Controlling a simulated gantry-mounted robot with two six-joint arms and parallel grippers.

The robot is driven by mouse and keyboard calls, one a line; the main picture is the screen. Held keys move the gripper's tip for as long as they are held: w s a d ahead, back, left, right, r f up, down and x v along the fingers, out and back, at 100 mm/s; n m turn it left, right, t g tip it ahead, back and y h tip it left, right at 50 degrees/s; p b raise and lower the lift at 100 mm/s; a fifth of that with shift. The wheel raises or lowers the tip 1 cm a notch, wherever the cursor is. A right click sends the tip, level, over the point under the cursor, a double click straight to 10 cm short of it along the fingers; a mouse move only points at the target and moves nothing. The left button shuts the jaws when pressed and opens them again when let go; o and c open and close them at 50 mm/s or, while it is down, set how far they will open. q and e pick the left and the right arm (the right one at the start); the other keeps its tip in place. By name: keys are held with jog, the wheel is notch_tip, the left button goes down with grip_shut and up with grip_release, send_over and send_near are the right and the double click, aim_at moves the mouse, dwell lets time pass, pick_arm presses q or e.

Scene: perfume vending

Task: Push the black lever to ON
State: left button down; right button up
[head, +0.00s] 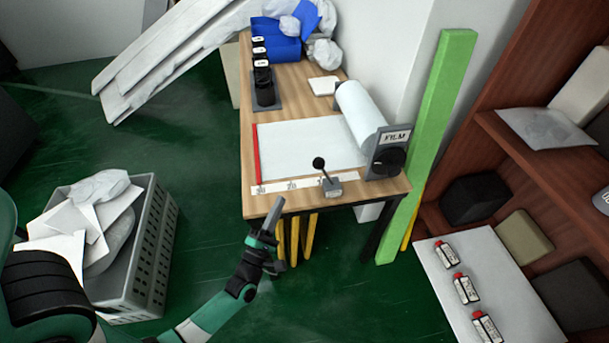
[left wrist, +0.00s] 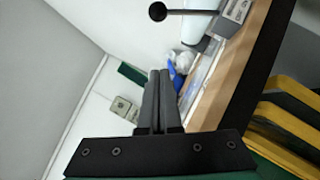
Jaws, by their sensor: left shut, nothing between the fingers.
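The black lever (head: 321,166) has a round black knob and stands on a small grey base (head: 333,187) at the front edge of the wooden table. Its stalk leans left in the head view. In the left wrist view the lever's knob (left wrist: 157,12) is at the top, ahead of the fingers. My left gripper (head: 278,200) is shut and empty, at the table's front edge, to the left of the lever and apart from it. Its fingers (left wrist: 159,75) are together in the left wrist view. No ON marking is readable. My right gripper is not in view.
A white film roll (head: 360,108) with a FILM-labelled holder (head: 388,155) stands right of the lever. A ruler strip (head: 290,186) lies along the table's front. A grey crate (head: 155,245) holds paper at left. A green post (head: 430,140) stands at right.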

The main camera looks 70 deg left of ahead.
pick_arm(q)
jog(key=w+a+r, duration=0.4)
jog(key=w+r, duration=0.1)
jog(key=w, duration=0.4)
jog(key=shift+w, duration=0.35)
jog(key=shift+r+p, duration=0.15)
jog(key=shift+p, duration=0.15)
